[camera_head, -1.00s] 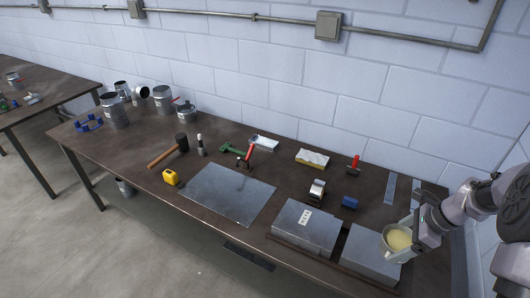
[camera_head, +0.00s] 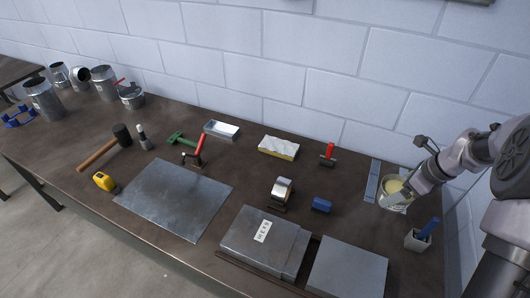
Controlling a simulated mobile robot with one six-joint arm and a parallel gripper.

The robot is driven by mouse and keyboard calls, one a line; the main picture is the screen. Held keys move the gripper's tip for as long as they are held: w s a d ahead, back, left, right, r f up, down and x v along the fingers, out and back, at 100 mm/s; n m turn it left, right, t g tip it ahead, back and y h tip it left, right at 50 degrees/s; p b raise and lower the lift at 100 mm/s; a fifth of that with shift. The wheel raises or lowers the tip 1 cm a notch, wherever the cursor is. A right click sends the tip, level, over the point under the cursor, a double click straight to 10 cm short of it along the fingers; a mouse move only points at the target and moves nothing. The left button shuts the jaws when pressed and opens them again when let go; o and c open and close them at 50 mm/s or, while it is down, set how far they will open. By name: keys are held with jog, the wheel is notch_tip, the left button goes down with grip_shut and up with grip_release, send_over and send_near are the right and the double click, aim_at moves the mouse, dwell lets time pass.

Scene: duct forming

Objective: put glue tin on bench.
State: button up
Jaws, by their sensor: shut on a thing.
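The glue tin (camera_head: 396,206) is a grey metal can with pale yellow glue showing in its open top. It is at the back right of the dark brown bench (camera_head: 335,226), beside a flat grey-blue strip. My gripper (camera_head: 406,188) comes in from the right and is shut on the tin at its right side. The tin looks upright and low over the bench top. I cannot tell whether its base touches the bench. The fingertips are partly hidden by the tin and the wrist.
A grey cup with a blue item (camera_head: 418,240) stands just in front of the tin. The strip (camera_head: 373,181) lies left of it. A blue block (camera_head: 321,204), red-handled tool (camera_head: 328,154) and grey plates (camera_head: 347,270) are nearby. The wall closes the back.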

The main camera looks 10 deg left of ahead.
jog(key=f+b, duration=0.3)
jog(key=f, duration=0.3)
jog(key=f+b, duration=0.3)
jog(key=f, duration=0.3)
jog(key=f+b, duration=0.4)
jog(key=f, duration=0.2)
jog(key=shift+w+f, duration=0.2)
jog(key=shift+w, duration=0.05)
jog(key=shift+r, duration=0.15)
jog(key=o, duration=1.9)
